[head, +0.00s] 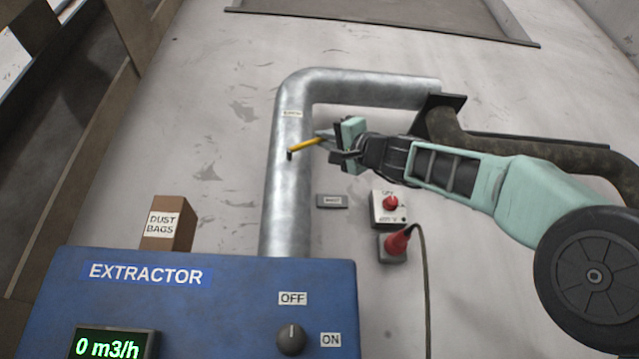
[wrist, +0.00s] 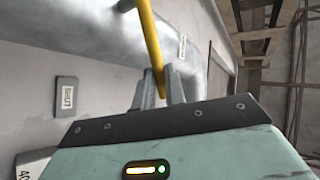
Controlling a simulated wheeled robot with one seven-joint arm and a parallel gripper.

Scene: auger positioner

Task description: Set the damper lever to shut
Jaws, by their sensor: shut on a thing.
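The yellow damper lever (head: 305,145) sticks out to the right and slightly up from a dark pivot on the grey metal duct (head: 270,210). My gripper (head: 326,136) is shut on the lever's outer end. In the wrist view the lever (wrist: 149,40) runs down between the two fingers (wrist: 158,88). A small plate marked SHUT (head: 331,201) is on the wall, below and right of the lever; it also shows in the wrist view (wrist: 66,96). A small pale label (head: 291,114) is on the duct above the pivot; its text is too small to read.
A switch box with a red knob (head: 390,206) and a red plug with a cable (head: 397,243) are on the wall below my arm. The blue extractor (head: 220,300) reads 0 m3/h. A dust bags box (head: 168,223) stands left of the duct.

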